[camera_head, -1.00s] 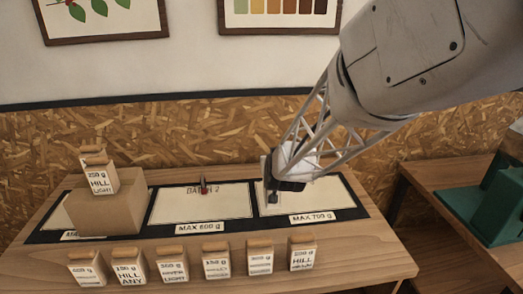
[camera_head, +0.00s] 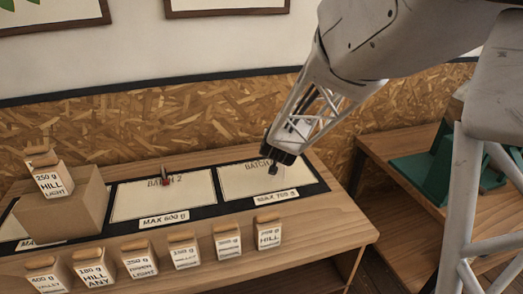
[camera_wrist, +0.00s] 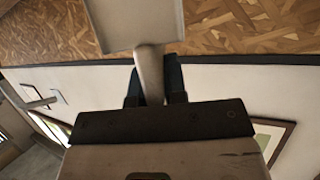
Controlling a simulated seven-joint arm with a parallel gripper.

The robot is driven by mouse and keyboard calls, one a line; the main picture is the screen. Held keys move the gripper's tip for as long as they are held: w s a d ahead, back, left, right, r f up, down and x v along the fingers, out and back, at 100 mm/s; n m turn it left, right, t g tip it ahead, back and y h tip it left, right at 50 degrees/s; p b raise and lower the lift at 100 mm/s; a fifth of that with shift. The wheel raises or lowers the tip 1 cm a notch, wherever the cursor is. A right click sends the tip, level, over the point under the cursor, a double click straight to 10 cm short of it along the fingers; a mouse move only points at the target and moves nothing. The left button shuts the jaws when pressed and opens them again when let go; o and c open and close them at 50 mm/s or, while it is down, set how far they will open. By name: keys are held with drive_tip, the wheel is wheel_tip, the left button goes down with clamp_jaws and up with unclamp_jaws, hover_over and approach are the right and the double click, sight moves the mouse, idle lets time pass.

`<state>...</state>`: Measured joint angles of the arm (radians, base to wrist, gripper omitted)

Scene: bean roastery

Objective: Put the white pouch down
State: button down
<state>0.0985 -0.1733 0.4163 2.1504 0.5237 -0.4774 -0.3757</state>
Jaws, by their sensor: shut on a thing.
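In the wrist view my gripper (camera_wrist: 155,80) has its dark fingers closed on the narrow neck of a pale thing, the white pouch (camera_wrist: 135,28) by its colour. Its wider flat body reaches past the fingertips and is cut off by the top edge; no label shows. In the head view my gripper (camera_head: 273,165) is in front of the right-hand white card (camera_head: 240,184), marked "BATCH" and "MAX 700 g". The pouch is hard to make out there, and I cannot tell whether it touches the card.
A row of several labelled pouches (camera_head: 183,251) lines the table's front edge. A "250 g HILL LIGHT" pouch (camera_head: 50,178) stands on a brown box (camera_head: 70,205) at left. The "BATCH 2" card (camera_head: 150,205) bears only a small red object (camera_head: 166,178). Green equipment (camera_head: 420,180) stands right.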

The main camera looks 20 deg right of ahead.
drive_tip(key=shift+s+d+m+h, duration=0.1)
drive_tip(key=shift+d+m+h, duration=0.25)
drive_tip(key=shift+d, duration=0.7)
drive_tip(key=w+d+f, duration=0.1)
drive_tip(key=w+d, duration=0.1)
drive_tip(key=w, duration=1.3)
drive_tip(key=shift+w+d+f, duration=0.2)
drive_tip(key=shift+w+d, duration=0.2)
